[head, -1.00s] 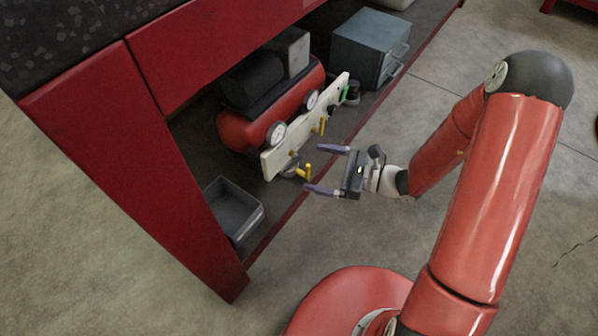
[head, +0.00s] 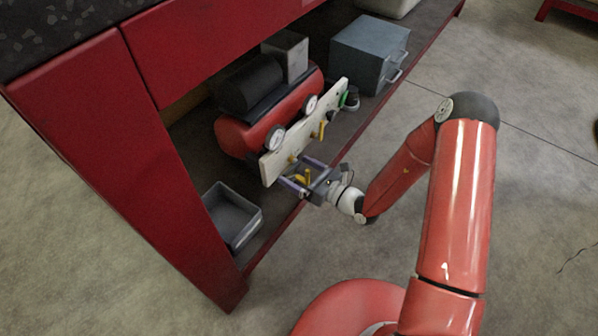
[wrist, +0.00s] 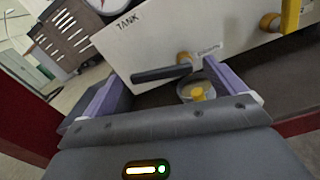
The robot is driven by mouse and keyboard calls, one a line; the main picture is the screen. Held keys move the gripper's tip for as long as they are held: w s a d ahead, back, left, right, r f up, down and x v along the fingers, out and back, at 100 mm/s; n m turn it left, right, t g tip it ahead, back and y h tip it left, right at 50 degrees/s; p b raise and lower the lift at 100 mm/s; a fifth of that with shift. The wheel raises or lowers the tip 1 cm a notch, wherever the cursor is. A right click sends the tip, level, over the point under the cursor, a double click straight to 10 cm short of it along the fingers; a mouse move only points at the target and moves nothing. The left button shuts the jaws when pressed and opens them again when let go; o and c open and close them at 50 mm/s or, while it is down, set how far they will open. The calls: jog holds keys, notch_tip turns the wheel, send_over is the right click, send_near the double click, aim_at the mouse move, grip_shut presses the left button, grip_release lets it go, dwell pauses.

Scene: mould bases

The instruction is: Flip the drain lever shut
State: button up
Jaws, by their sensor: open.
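A pale panel (head: 275,166) marked TANK fronts the red compressor; it fills the top of the wrist view (wrist: 135,42). Low on it a brass fitting (wrist: 184,58) carries a dark lever-like bar (wrist: 160,74), lying nearly level and pointing left. A small label beside the fitting is too small to read. A yellow piece (wrist: 198,95) shows below it, also in the head view (head: 305,177). My gripper (head: 297,171) is open, its purple fingers on either side of the bar and yellow piece. In the wrist view the gripper (wrist: 160,80) shows nothing held; contact is unclear.
Another yellow lever (wrist: 290,15) is farther right on the panel, with a green-handled one (head: 343,98) beyond. Gauges (head: 275,138) sit above the panel. A grey tray (head: 233,216) and the red bench leg (head: 130,170) are left. A grey-blue box (head: 368,55) stands behind.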

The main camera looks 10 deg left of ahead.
jog(key=shift+w+a, duration=0.1)
jog(key=shift+a, duration=0.05)
jog(key=shift+c, duration=0.3)
jog(key=c, duration=1.3)
jog(key=shift+s+f+n+b, duration=0.1)
jog(key=shift+f+n+b, duration=0.15)
jog(key=shift+n, duration=0.5)
jog(key=shift+s+f+n+b, duration=0.1)
jog(key=shift+f+n+b, duration=0.1)
jog(key=shift+n, duration=0.55)
jog(key=o, duration=1.4)
jog(key=shift+c, duration=0.2)
jog(key=v, duration=0.7)
jog(key=shift+d+p, duration=0.3)
jog(key=shift+p, duration=0.1)
